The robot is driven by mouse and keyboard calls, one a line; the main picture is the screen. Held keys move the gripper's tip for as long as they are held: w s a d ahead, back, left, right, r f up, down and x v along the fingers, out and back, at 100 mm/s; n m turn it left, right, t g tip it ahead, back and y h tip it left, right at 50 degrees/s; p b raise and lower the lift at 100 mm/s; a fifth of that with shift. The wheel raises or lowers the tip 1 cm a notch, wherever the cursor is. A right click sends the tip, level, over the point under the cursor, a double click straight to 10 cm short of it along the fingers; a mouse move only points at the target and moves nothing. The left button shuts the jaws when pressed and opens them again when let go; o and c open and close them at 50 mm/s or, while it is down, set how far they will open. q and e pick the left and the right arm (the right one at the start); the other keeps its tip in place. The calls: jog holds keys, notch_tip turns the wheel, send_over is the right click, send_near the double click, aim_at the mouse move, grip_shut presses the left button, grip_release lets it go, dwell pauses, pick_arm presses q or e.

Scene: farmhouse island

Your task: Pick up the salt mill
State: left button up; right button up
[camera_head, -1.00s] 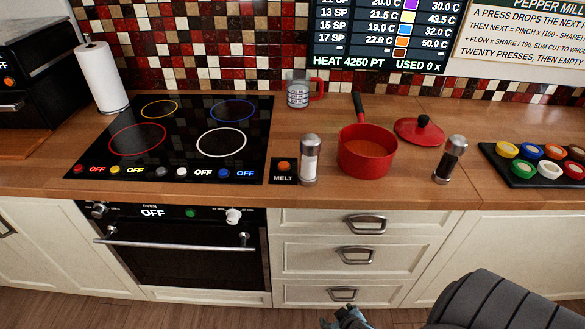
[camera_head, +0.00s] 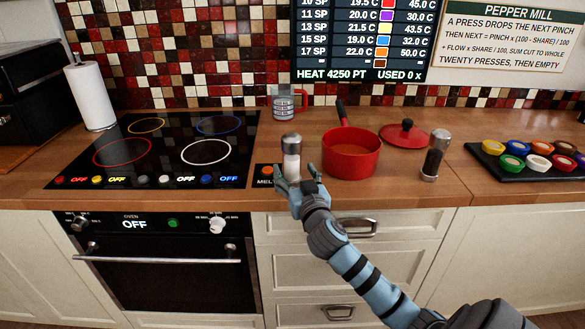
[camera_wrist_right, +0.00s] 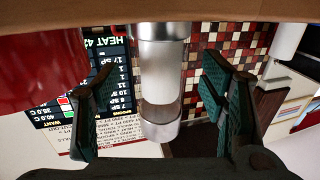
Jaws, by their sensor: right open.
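The salt mill (camera_head: 291,150), a clear cylinder with white contents and metal ends, stands upright on the wooden counter left of the red pot. My right gripper (camera_head: 295,183) is open in front of it and covers its lower part in the head view. In the right wrist view, the salt mill (camera_wrist_right: 160,65) appears upside down between the two open green-padded fingers of the gripper (camera_wrist_right: 155,85), with gaps on both sides. The dark-filled pepper mill (camera_head: 434,157) stands right of the pot. My left gripper is not in view.
The red pot (camera_head: 351,160) stands close to the salt mill's right, its handle pointing back. Its lid (camera_head: 404,135) lies behind right. The black cooktop (camera_head: 165,150) and partly hidden MELT button (camera_head: 266,172) are to the left. A measuring cup (camera_head: 287,103) stands behind.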

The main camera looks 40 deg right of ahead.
jog(key=shift+x, duration=0.9)
jog(key=shift+w+d+f, duration=0.15)
jog(key=shift+w+f, duration=0.05)
jog(key=shift+w, duration=0.2)
jog(key=shift+s+r, duration=0.1)
jog(key=shift+s, duration=0.05)
jog(key=c, duration=0.7)
grip_shut()
